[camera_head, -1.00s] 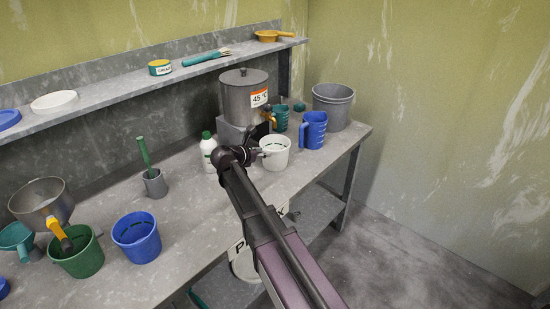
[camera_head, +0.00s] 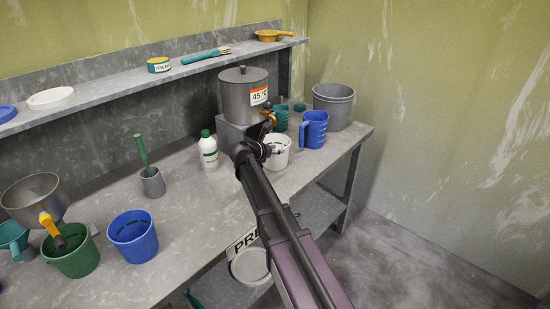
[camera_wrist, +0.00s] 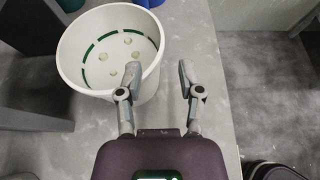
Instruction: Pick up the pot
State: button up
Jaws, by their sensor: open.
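A white pot (camera_head: 279,158) stands on the grey bench below the tap of a metal urn. It also shows at the upper left of the wrist view (camera_wrist: 75,72), with green marks around its inner wall and several small pale spots on its bottom. My gripper (camera_wrist: 159,78) is open and empty, its fingers spread. In the wrist view its left finger overlaps the pot's right wall, and its right finger is over bare bench; I cannot tell whether it touches. In the head view my gripper (camera_head: 269,150) covers the pot's left side.
The metal urn (camera_head: 240,98) stands behind my gripper. A blue jug (camera_head: 314,130) and a grey bucket (camera_head: 332,108) stand right of the pot. A white bottle (camera_head: 208,152) stands to the left. A blue pail (camera_head: 133,237) and green pail (camera_head: 74,256) stand at front left.

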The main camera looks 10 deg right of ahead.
jog(key=shift+w+d+f, duration=0.1)
jog(key=shift+d, duration=0.05)
jog(key=shift+b+x, duration=1)
jog(key=shift+x, duration=1.35)
jog(key=shift+w+d+f, duration=0.15)
jog(key=shift+w+d, duration=0.05)
jog(key=shift+d, duration=0.1)
grip_shut()
